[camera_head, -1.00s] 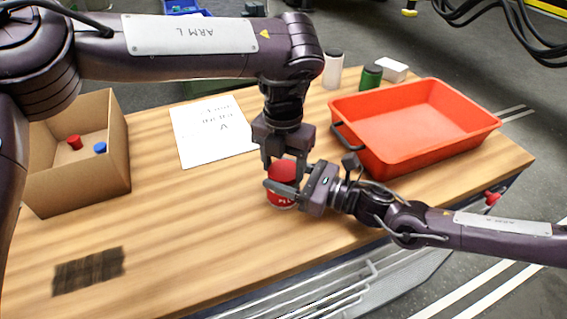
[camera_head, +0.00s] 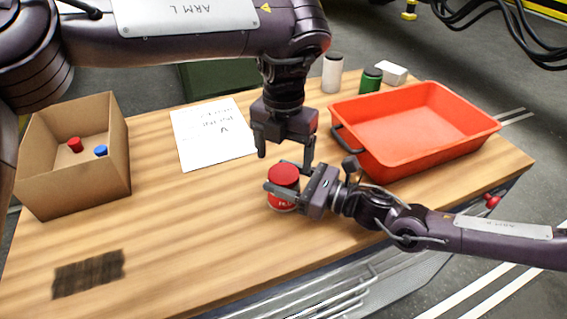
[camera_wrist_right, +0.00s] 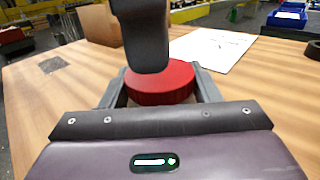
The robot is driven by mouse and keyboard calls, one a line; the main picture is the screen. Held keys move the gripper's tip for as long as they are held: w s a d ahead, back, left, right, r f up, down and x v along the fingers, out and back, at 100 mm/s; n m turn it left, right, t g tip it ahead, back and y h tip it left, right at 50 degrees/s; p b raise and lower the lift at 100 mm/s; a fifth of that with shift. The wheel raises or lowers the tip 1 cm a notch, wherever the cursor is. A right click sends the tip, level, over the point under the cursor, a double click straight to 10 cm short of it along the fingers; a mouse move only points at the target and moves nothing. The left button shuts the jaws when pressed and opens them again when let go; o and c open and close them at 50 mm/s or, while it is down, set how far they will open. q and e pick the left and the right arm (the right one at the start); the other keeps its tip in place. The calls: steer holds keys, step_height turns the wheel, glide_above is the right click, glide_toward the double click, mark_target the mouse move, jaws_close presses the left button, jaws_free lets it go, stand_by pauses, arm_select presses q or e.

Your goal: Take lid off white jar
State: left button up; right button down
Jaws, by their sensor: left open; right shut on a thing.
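The white jar (camera_head: 332,74) stands upright at the back of the table, with a dark lid (camera_head: 333,56) on it. My right gripper (camera_head: 283,180) is shut on a red-and-white jar with a red lid (camera_head: 284,174), which stands on the table. The red lid also shows between my right fingers in the right wrist view (camera_wrist_right: 160,84). My left gripper (camera_head: 285,152) is open and empty, pointing down just above the red lid. One left finger hides part of that lid in the right wrist view. Neither gripper is near the white jar.
A green jar (camera_head: 370,80) and a white box (camera_head: 393,73) stand beside the white jar. An empty orange tray (camera_head: 480,131) is at the right. A cardboard box (camera_head: 92,190) holds a red cap and a blue cap. Paper (camera_head: 212,135) lies mid-table; the front left is mostly clear.

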steer(key=c, duration=0.7)
jaws_free()
steer(key=shift+d+f, duration=0.1)
steer(key=shift+f, duration=0.4)
steer(key=shift+o, duration=1.5)
steer(key=shift+w+r, duration=0.1)
steer(key=shift+r, duration=0.1)
